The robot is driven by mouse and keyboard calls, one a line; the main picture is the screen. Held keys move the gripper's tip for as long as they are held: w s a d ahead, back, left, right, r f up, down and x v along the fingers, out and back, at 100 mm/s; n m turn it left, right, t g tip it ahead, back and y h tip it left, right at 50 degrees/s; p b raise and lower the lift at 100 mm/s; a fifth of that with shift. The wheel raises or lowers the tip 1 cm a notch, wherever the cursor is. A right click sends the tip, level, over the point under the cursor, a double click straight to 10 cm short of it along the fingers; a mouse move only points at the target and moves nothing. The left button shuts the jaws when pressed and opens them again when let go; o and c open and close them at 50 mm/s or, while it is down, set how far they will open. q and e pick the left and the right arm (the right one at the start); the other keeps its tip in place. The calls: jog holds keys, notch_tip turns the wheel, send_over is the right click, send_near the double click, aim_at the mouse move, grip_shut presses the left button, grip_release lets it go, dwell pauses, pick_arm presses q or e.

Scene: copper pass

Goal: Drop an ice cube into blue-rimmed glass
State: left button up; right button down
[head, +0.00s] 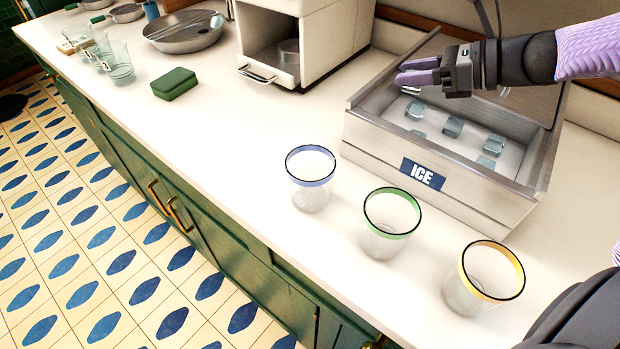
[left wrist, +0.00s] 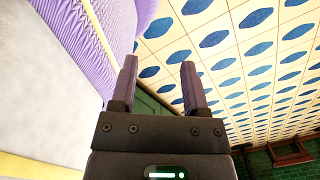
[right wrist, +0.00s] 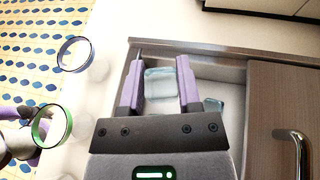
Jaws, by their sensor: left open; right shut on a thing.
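The blue-rimmed glass (head: 311,196) stands upright on the counter, left of the green-rimmed glass (head: 388,235) and the yellow-rimmed glass (head: 470,297). It also shows in the right wrist view (right wrist: 76,54). The steel ice bin (head: 440,187) holds several clear ice cubes (head: 453,126). My right gripper (head: 405,72) is over the bin's left back part. In the right wrist view it is shut on an ice cube (right wrist: 160,86). My left gripper (left wrist: 160,72) is open and empty, away from the glasses.
A white box-shaped appliance (head: 315,30) stands left of the bin. A green sponge (head: 174,84), a pan (head: 184,32) and clear glasses (head: 117,62) sit farther left. Counter is clear between the sponge and the blue-rimmed glass.

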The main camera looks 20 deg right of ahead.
pick_arm(q)
jog(key=shift+s+a, duration=0.2)
jog(key=shift+s, duration=0.05)
notch_tip(320, 180, up, 6)
jog(key=w+d+r+p, duration=0.1)
jog(key=w+d+p, duration=0.15)
jog(key=p, duration=0.45)
pick_arm(e)
jog(key=s+a+r, duration=0.2)
jog(key=a+r, duration=0.2)
jog(key=a, duration=0.4)
jog(key=s+a+r, duration=0.1)
jog(key=a+r, duration=0.4)
jog(key=a, duration=0.4)
pick_arm(q)
jog(key=f+b, duration=0.2)
jog(key=s+a+f+b, duration=0.1)
jog(key=f+b, duration=0.2)
jog(key=shift+s+a+f+b, duration=0.15)
jog(key=shift+s+f+b, duration=0.15)
pick_arm(e)
notch_tip(320, 180, down, 6)
jog(key=shift+s+d+f, duration=0.15)
jog(key=shift+s, duration=0.05)
jog(key=shift+c, duration=1.1)
grip_release()
pick_arm(q)
jog(key=shift+r, duration=0.1)
